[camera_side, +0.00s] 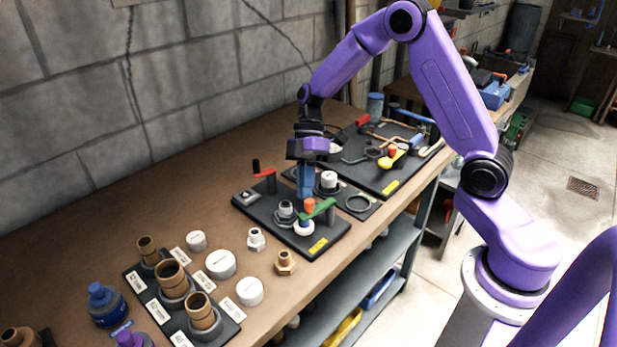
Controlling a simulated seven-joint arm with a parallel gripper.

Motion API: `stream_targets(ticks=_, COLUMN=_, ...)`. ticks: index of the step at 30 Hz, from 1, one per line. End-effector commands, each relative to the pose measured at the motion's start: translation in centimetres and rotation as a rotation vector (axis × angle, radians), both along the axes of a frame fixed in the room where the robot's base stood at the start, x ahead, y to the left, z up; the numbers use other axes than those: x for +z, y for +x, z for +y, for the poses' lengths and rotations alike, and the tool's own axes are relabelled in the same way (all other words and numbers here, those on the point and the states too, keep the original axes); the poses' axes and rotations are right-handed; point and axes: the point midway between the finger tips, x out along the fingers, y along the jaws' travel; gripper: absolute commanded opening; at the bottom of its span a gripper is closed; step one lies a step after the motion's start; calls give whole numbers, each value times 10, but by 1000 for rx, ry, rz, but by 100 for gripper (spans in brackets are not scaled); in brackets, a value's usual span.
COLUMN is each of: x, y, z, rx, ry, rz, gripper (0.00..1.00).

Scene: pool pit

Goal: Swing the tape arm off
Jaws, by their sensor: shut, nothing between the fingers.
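A black plate (262,216) lies on the brown bench. A green arm (322,209) with an orange knob (309,204) stands on its right part, above a white ring-like piece (303,228) that may be the tape. The green arm is probably the tape arm. A red arm (265,174) stands at the plate's back left, and a grey threaded fitting (286,210) sits between them. My gripper (305,193) points down with its blue fingers shut and empty, just behind the green arm and fitting. I cannot tell whether it touches anything.
A white-capped piece (329,180) and a dark ring (358,203) sit close right of my gripper. A black tool board (392,185) lies behind. Loose white caps (220,263) and brass pipe fittings (172,275) stand front left. The bench's left rear is clear.

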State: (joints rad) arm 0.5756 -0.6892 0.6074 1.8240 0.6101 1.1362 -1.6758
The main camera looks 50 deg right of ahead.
Motion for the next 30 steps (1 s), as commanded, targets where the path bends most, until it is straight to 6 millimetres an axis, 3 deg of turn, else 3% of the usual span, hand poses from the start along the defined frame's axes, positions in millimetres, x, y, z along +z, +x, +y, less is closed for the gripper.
stream_targets(ticks=12, x=0, y=-12, z=9, rx=265, ry=0, rz=1, gripper=0)
stream_targets(ticks=30, x=0, y=-16, z=11, rx=336, ry=0, rz=1, gripper=0)
